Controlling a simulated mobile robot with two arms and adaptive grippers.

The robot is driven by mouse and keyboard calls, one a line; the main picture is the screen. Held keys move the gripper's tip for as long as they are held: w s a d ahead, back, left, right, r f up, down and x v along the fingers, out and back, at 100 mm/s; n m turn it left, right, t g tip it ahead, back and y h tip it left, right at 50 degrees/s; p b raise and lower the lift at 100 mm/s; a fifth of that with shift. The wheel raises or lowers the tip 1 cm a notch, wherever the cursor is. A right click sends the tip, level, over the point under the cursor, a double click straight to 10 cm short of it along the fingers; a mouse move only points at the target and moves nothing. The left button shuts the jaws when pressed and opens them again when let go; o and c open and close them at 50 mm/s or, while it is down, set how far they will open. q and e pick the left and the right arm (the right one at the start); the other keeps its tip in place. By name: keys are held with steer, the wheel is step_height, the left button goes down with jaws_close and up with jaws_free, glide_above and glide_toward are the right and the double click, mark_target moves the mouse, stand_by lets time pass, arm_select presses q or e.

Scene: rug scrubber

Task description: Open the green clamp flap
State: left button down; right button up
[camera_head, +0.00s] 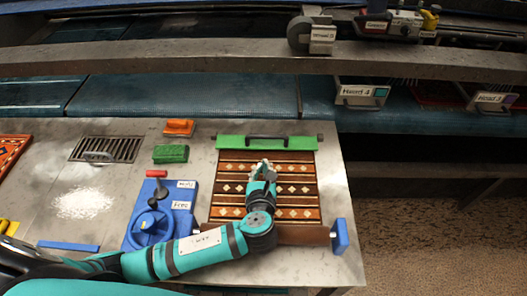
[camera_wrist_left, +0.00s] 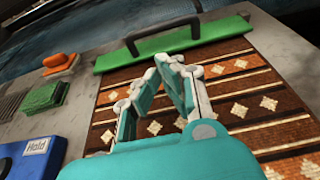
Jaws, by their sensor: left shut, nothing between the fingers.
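The green clamp flap (camera_head: 235,141) is a long green bar with a dark handle (camera_head: 267,138), lying across the far edge of the patterned rug (camera_head: 228,188). In the left wrist view the flap (camera_wrist_left: 190,45) and its dark handle (camera_wrist_left: 150,22) show beyond my fingers. My left gripper (camera_head: 264,164) is over the rug's upper middle, a little short of the flap and handle. It is shut and empty, with its fingertips together in the left wrist view (camera_wrist_left: 168,62). My right gripper is not in view.
A blue control box (camera_head: 135,229) with a round knob and labels stands left of the rug. A green scrub pad (camera_head: 171,154) and an orange brush (camera_head: 179,127) lie near it. A drain grate (camera_head: 105,149) is at left. A metal rail (camera_head: 200,59) crosses behind the table.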

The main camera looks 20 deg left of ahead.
mark_target(263, 150)
arm_select(q)
steer(key=shift+w+a+f, duration=0.15)
steer(key=shift+w+f, duration=0.1)
steer(key=shift+w, duration=0.15)
steer(key=p+x, duration=0.1)
steer(key=x, duration=0.8)
steer(key=shift+w+r, duration=0.1)
steer(key=shift+r, duration=0.05)
steer(key=shift+r+p, duration=0.2)
steer(key=shift+p, duration=0.25)
